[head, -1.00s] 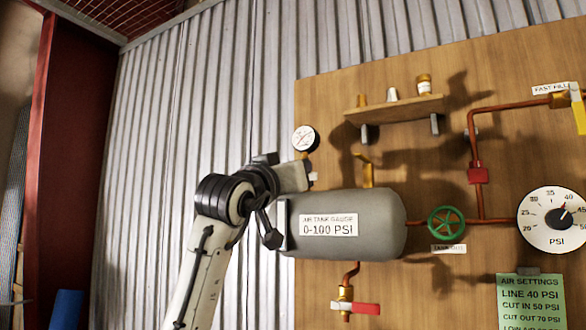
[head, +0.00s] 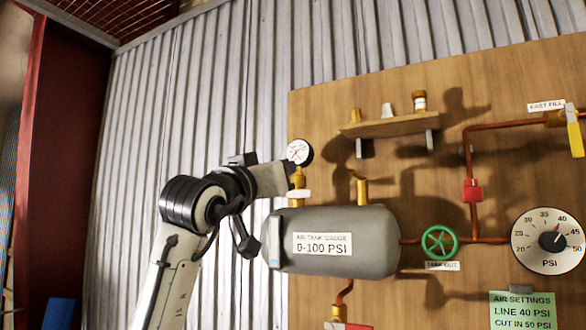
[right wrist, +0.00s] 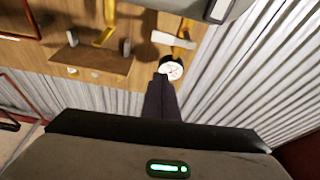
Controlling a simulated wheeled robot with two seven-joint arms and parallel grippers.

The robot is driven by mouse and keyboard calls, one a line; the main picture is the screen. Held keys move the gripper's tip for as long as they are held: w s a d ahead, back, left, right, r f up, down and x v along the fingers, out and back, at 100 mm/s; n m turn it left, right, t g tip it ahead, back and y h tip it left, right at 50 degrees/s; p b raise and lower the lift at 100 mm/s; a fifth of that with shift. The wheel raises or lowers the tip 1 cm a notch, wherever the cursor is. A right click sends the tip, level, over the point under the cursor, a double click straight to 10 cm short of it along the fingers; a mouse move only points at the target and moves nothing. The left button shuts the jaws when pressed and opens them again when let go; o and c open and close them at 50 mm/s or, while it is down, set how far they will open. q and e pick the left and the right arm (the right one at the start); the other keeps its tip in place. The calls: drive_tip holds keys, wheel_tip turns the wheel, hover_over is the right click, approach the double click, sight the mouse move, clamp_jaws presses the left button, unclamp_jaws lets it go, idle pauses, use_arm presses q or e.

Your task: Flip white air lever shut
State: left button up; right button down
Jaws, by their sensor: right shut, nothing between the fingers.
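The white lever (head: 298,194) sits on a brass valve stem between the small round gauge (head: 299,152) and the grey air tank (head: 345,240). It lies roughly level, crosswise to the stem. It also shows in the right wrist view (right wrist: 172,40) beyond the fingers. My right gripper (head: 288,172) is beside the stem, just above and left of the lever, below the gauge. Its fingers look closed together with nothing between them in the right wrist view (right wrist: 160,95). I cannot tell whether they touch the stem or gauge. My left gripper is out of view.
A wooden shelf (head: 390,126) with small fittings is up and right of the gauge. A brass pipe (head: 361,187) rises from the tank. A green handwheel (head: 439,242) and copper pipes are to the right. Corrugated wall is behind at left.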

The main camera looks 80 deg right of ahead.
drive_tip(key=v, duration=0.5)
drive_tip(key=shift+w+a+f, duration=0.1)
drive_tip(key=shift+a+f, duration=0.05)
drive_tip(key=shift+a, duration=0.1)
